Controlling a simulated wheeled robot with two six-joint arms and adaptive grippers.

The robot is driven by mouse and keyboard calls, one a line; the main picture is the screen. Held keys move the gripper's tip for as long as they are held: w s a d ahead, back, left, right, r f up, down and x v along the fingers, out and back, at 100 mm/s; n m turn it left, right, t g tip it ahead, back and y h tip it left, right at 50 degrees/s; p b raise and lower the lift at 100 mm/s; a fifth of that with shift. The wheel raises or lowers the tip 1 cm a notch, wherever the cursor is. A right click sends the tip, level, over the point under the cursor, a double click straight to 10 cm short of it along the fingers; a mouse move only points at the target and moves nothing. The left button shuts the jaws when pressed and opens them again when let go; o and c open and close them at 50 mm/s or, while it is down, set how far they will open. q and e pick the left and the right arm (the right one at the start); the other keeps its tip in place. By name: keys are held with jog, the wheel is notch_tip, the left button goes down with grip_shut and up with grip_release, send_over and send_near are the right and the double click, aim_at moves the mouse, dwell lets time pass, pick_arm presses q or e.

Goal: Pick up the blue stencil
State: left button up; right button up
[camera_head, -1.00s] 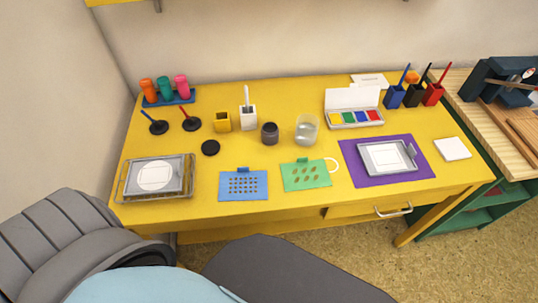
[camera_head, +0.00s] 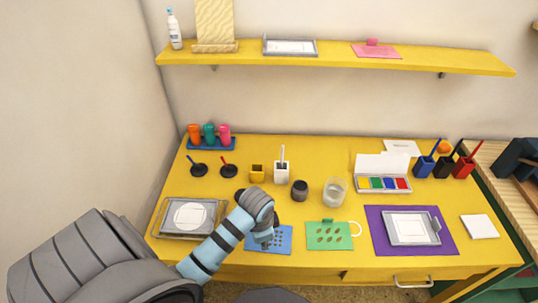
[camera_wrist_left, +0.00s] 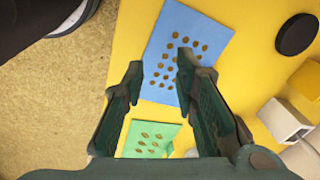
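The blue stencil (camera_head: 283,243) is a flat sheet with rows of small holes, lying on the yellow table near its front edge. In the left wrist view the blue stencil (camera_wrist_left: 200,30) lies beyond my fingertips. My left gripper (camera_head: 267,242) is over its left and middle part and hides some of it, including its tab. In the wrist view the left gripper (camera_wrist_left: 160,68) is open, with nothing held between its fingers. I cannot tell its exact height above the sheet. My right gripper is not in view.
A green stencil (camera_head: 333,236) lies right of the blue one. A screen in a tray (camera_head: 190,234) is at the left, a purple mat (camera_head: 448,243) at the right. A dark jar (camera_head: 300,190) and a glass of water (camera_head: 335,192) stand behind. A yellow shelf (camera_head: 340,59) hangs above.

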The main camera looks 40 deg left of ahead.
pick_arm(q)
jog(key=w+a+r+m+g, duration=0.1)
jog(key=w+a+r+m, duration=0.3)
jog(key=w+r, duration=0.5)
jog(key=shift+m+h, duration=0.3)
jog(key=shift+m, duration=0.1)
jog(key=f+b, duration=0.1)
jog(key=f, duration=0.3)
jog(key=f+b, duration=0.1)
jog(key=f, duration=0.4)
jog(key=f+b, duration=0.1)
jog(key=f, duration=0.4)
jog(key=shift+s+d, duration=0.15)
jog(key=shift+d, duration=0.2)
jog(key=shift+c, duration=0.6)
grip_shut()
